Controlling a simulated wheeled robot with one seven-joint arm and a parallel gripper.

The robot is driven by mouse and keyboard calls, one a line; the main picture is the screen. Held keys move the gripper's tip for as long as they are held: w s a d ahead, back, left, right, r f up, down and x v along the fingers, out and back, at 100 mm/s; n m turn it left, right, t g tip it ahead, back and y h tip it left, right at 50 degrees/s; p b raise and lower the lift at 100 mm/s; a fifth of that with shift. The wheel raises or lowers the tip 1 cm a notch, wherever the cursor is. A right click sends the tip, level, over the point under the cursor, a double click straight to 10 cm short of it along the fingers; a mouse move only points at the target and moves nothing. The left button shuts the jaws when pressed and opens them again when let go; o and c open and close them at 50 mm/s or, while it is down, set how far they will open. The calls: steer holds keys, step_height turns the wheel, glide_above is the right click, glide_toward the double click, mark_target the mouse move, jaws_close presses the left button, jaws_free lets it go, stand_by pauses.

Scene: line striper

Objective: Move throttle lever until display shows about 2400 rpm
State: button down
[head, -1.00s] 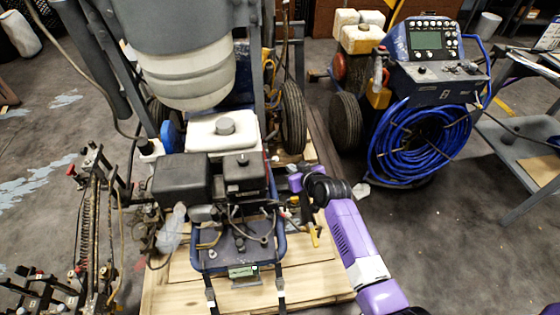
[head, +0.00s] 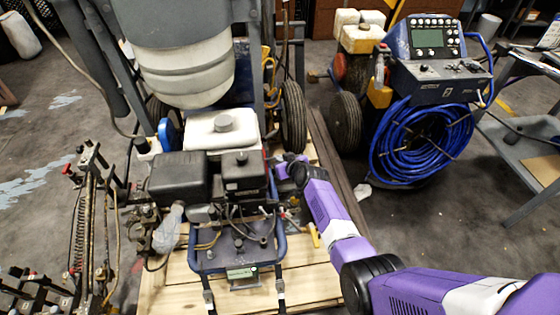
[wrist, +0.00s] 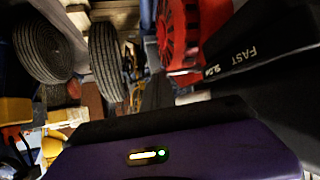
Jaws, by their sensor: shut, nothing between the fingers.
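The engine (head: 195,180) with its black covers sits in a blue frame, below a cream tank. A small greenish display (head: 242,272) is on the frame's front; its digits are too small to read. My purple arm reaches in from the lower right, and its end is at the engine's right side, where the fingertips are hidden. In the wrist view my gripper (wrist: 157,92) is a dark shut shape above my purple wrist. A black panel marked FAST (wrist: 240,55) is right of it, beside a red engine part (wrist: 180,35). I cannot make out the throttle lever.
A blue machine with a screen (head: 430,38) and a coiled blue hose (head: 420,140) stands at the right. A wheel (head: 293,115) is behind the engine. A wooden pallet (head: 310,285) lies beneath, and a metal rack (head: 85,220) stands at left.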

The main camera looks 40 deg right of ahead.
steer(key=shift+w+d+f+b, duration=0.2)
steer(key=shift+w+b, duration=0.2)
steer(key=shift+b, duration=0.45)
steer(key=shift+a, duration=0.1)
steer(key=shift+s+a, duration=0.1)
